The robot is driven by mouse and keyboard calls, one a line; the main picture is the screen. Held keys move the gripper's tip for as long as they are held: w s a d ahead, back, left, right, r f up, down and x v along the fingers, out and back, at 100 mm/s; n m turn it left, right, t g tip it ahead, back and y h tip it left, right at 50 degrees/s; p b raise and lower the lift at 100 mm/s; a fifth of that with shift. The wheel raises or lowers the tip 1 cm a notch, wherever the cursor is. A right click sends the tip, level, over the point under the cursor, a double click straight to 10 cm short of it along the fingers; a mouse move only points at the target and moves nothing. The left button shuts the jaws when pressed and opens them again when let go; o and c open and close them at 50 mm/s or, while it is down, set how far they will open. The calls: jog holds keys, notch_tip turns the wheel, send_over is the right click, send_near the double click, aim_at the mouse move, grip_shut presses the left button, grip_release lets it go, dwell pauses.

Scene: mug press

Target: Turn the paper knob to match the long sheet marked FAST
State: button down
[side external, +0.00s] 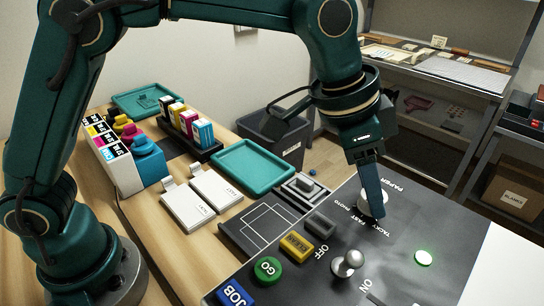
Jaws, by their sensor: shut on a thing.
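The paper knob (371,208) is a pale round knob on the dark control panel (420,215). The words PAPER, TACKY, FAST and PHOTO are printed around it. My gripper (373,196) reaches down from above and is shut on the knob. The finger covers much of the knob, so I cannot tell which word it points to. Two white pads or sheet stacks lie on the wooden table left of the panel, a nearer one (187,208) and a farther one (216,188). Their small printed labels are hard to read.
The panel also bears a silver ON/OFF lever (347,263), a green GO button (267,269), a blue JOB button (232,293), a yellow button (296,246) and a lit green lamp (424,257). A teal tray (254,167) and ink bottles (190,122) stand behind.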

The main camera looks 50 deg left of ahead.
jog(key=shift+n, duration=0.5)
jog(key=shift+c, duration=2.1)
grip_release()
jog(key=shift+v, duration=2.6)
jog(key=shift+s+d, duration=0.1)
jog(key=shift+d, duration=0.05)
